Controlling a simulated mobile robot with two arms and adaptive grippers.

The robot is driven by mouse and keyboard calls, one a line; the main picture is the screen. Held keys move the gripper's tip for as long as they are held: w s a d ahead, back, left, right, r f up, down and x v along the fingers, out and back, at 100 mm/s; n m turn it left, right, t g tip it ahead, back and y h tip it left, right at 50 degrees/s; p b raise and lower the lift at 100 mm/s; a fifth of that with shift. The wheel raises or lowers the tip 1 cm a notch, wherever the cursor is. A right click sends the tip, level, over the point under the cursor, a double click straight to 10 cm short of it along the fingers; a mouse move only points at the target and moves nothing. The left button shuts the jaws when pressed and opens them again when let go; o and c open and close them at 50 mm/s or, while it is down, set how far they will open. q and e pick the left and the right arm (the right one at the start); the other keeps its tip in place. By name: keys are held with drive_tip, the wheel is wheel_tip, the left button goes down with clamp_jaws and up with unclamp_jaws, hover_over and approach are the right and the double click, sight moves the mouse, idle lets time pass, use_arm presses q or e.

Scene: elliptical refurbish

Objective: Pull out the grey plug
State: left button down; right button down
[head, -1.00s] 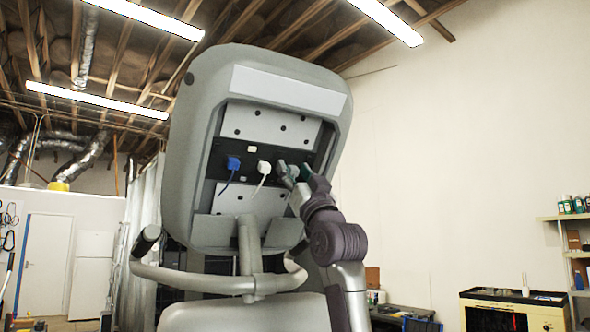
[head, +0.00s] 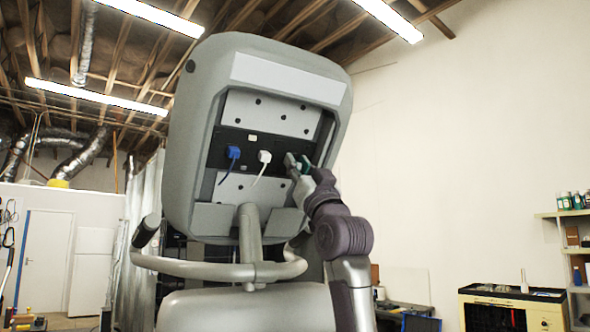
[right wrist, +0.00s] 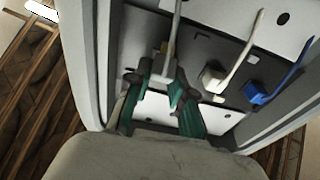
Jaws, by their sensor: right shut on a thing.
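The console's dark socket strip (head: 217,158) holds a blue plug (head: 233,152) at left and a white plug (head: 264,156) in the middle. My right gripper (head: 298,164) is at the strip's right end and hides the plug there. In the right wrist view, the green-padded fingers (right wrist: 164,92) are shut on the grey plug (right wrist: 161,70), whose pale cable runs up out of the picture. The white plug (right wrist: 213,76) and blue plug (right wrist: 257,94) sit apart from the fingers. I cannot tell whether the grey plug is fully seated. My left gripper is out of view.
The console's raised grey rim (head: 338,118) surrounds the recessed panel close to my right gripper. A curved grey handrail (head: 200,268) and a post (head: 248,230) stand below.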

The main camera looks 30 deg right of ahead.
drive_tip(key=c, duration=1.5)
unclamp_jaws()
drive_tip(key=shift+w+f, duration=0.1)
drive_tip(key=shift+f, duration=0.05)
drive_tip(key=o, duration=0.5)
drive_tip(key=shift+s, duration=0.2)
drive_tip(key=d+v, duration=0.1)
drive_tip(key=v, duration=1)
drive_tip(key=shift+s+a+f, duration=0.3)
drive_tip(key=shift+a+f, duration=0.05)
drive_tip(key=shift+a, duration=0.15)
